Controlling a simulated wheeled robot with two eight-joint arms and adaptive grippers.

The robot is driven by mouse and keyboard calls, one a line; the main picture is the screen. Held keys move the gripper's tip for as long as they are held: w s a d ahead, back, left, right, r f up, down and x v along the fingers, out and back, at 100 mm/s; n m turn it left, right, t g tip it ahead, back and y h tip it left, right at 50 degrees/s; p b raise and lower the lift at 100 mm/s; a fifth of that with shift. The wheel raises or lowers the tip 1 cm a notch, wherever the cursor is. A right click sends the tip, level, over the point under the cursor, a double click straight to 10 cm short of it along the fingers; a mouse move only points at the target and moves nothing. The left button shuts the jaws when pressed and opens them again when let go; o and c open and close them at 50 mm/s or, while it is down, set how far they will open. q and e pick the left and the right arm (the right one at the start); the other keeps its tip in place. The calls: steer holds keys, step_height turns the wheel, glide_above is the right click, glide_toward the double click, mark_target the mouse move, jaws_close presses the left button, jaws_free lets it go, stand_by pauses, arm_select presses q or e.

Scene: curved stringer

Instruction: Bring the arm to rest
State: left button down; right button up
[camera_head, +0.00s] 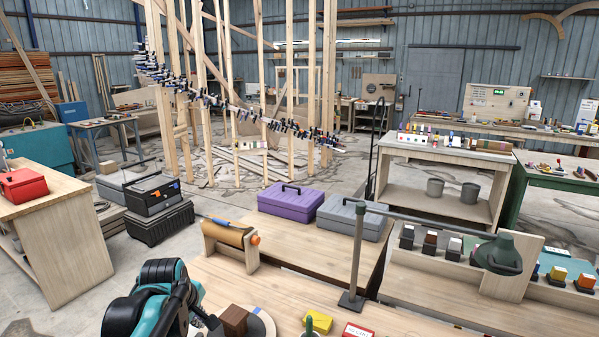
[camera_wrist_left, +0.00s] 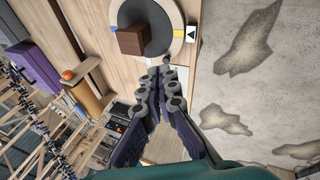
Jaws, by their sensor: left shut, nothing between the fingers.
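My left arm (camera_head: 160,298), black and teal, comes in at the bottom of the head view. My left gripper (camera_head: 212,322) points right at the near bench, partly cut off by the lower edge. In the left wrist view the gripper (camera_wrist_left: 167,68) has its fingertips together with nothing between them. A dark brown wooden block (camera_head: 233,320) stands on a round grey disc (camera_head: 262,325) just beyond the fingertips. My right gripper is not in view.
A yellow block (camera_head: 318,320) and a red-and-white box (camera_head: 357,331) lie on the near bench, right of the disc. A green lamp (camera_head: 497,254) on a post (camera_head: 357,250) reaches over the right side. Purple (camera_head: 290,201) and grey (camera_head: 352,217) toolboxes stand behind.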

arm_select(q)
steer(key=s+d+f+m+t, duration=0.1)
steer(key=s+d+f+m, duration=0.2)
steer(key=s+m, duration=0.4)
steer(key=s+d+f+m+t, duration=0.1)
steer(key=s+d+f+m, duration=0.2)
steer(key=s+m, duration=0.4)
steer(key=s+f, duration=0.1)
steer(key=s, duration=0.4)
steer(key=shift+f+b, duration=0.3)
steer(key=shift+f, duration=0.1)
steer(key=shift+s, duration=0.1)
